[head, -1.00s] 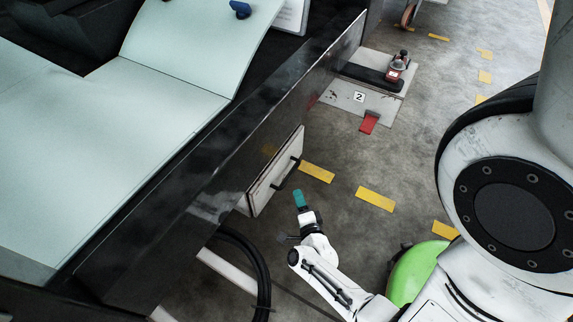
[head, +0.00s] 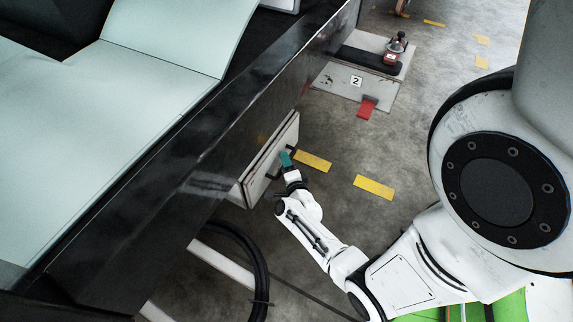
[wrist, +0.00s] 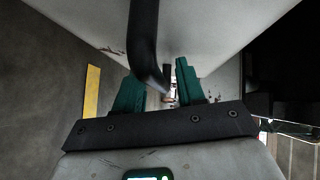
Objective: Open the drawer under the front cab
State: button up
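The drawer under the cab has an off-white front panel (head: 259,176) with a black bar handle (head: 272,178). In the wrist view the panel (wrist: 215,25) fills the top and the handle (wrist: 144,40) comes down from the top edge, then bends toward the panel. My gripper (head: 286,159) is at the handle in the head view. In the wrist view its two teal fingers (wrist: 158,88) are apart, with the lower end of the handle in the gap between them. I cannot tell whether either finger touches it. In the head view the gripper partly hides the handle.
The dark cab side (head: 190,165) runs diagonally above the drawer. A black hose (head: 258,262) loops near a white bar below. A grey plate marked 2 (head: 345,87) with a red tab lies beyond. Open floor with yellow markings (head: 373,187) lies to the right.

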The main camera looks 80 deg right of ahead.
grip_shut()
dwell(0.3)
dwell(0.3)
